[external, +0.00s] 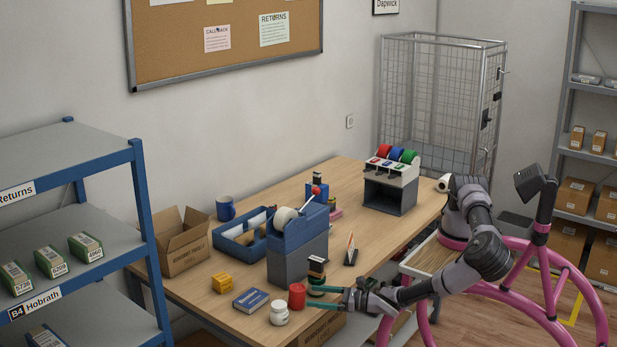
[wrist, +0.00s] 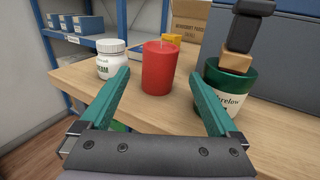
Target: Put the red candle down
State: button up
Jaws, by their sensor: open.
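The red candle (external: 297,296) stands upright on the wooden counter (external: 240,277) near its front edge. In the wrist view the candle (wrist: 159,68) is ahead of my gripper (wrist: 166,85), roughly centred between the green fingertips. My gripper (external: 322,298) is open with nothing held, and it reaches in over the counter from the right. The fingers do not appear to touch the candle.
A white jar (wrist: 112,59) stands left of the candle. A blue book (external: 251,299) and a grey-blue dispenser unit (external: 297,256) are behind. The counter's front edge is near.

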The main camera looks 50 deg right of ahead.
aim_at(297, 297)
jog(key=shift+s+d, duration=0.2)
jog(key=shift+s, duration=0.2)
jog(key=shift+c, duration=0.8)
jog(key=shift+r+g+h, duration=0.9)
jog(key=shift+r+g, duration=1.1)
jog(key=shift+r, duration=1.4)
jog(key=f, duration=0.5)
jog(key=shift+w+a, duration=0.15)
jog(key=shift+w, duration=0.15)
jog(key=shift+w+a+f, duration=0.3)
jog(key=shift+w+f, duration=0.05)
jog(key=shift+w, duration=0.2)
jog(key=x, duration=0.6)
grip_shut()
